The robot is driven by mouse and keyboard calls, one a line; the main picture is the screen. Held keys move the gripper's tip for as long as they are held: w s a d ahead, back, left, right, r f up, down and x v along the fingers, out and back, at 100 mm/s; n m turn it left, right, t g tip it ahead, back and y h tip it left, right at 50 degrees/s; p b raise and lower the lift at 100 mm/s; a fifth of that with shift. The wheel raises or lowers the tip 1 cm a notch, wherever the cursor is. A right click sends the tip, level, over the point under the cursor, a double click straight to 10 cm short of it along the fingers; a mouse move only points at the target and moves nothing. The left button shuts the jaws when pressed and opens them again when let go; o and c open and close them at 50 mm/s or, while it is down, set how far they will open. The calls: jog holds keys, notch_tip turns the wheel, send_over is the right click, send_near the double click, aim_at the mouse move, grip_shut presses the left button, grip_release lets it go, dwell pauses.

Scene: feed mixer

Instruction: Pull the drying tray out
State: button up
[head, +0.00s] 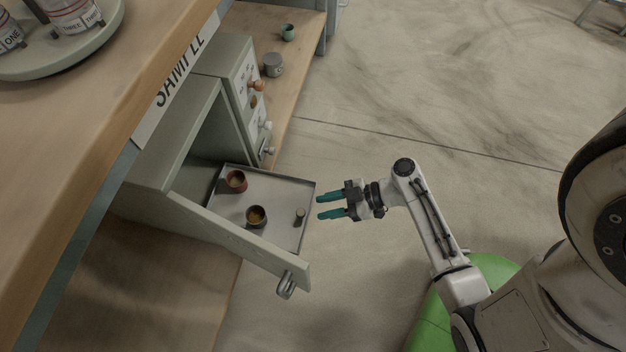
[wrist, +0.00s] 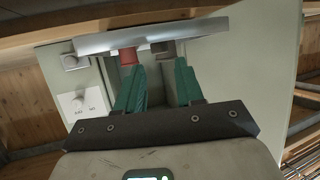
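The drying tray (head: 285,187) is a flat grey tray that sticks out of an open cabinet in the head view.
The cabinet door (head: 235,238) with a metal handle (head: 286,285) stands open along the tray's near side. A wooden counter (head: 110,100) fills the upper left. Floor (head: 400,100) around my arm is clear.

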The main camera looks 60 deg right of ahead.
jog(key=shift+p+v, duration=0.4)
jog(key=shift+v, duration=2.35)
